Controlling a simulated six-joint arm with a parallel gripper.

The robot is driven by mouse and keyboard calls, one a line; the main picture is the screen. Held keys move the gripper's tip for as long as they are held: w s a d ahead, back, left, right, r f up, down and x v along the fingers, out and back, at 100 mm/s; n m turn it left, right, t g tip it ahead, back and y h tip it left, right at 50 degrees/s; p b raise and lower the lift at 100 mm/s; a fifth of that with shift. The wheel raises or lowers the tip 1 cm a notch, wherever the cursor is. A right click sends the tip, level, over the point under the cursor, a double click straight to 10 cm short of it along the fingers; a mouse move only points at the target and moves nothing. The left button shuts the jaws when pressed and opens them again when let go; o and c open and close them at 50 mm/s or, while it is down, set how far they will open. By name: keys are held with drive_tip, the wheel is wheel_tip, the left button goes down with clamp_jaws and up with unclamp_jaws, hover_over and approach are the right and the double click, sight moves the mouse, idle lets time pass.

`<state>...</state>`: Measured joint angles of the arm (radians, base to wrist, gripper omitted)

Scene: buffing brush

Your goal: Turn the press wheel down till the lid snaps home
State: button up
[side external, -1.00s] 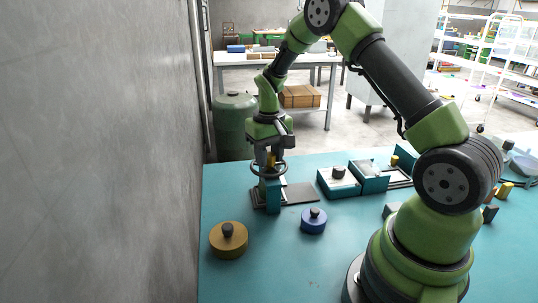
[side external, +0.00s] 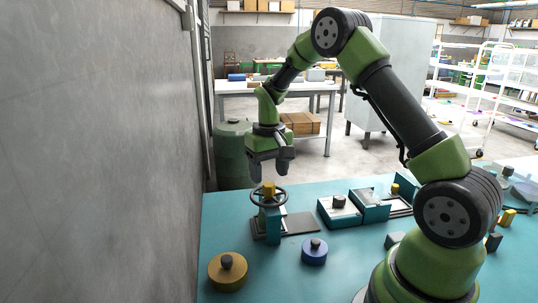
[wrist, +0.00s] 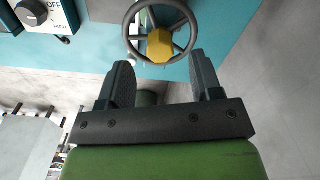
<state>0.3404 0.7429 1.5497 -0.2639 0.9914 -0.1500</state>
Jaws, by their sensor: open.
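The press wheel (side external: 268,197) is a dark spoked ring with a yellow hub on top of a teal press (side external: 270,222) on a dark base plate. In the wrist view the wheel (wrist: 160,30) and its yellow hub lie just beyond my fingertips. My gripper (side external: 271,167) is above the wheel, apart from it, pointing down. In the wrist view my gripper (wrist: 160,75) is open and empty, with a wide gap between its fingers. I cannot make out a lid under the press.
A brass-coloured round piece with a dark knob (side external: 228,271) and a blue one (side external: 314,251) stand in front of the press. Teal boxes (side external: 340,210) stand to its right. A grey wall runs along the left. The teal table (side external: 330,280) is bare at the front.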

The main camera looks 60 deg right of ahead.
sight(269, 184)
wheel_tip(269, 184, up, 6)
drive_tip(key=shift+f, duration=0.1)
idle(0.4)
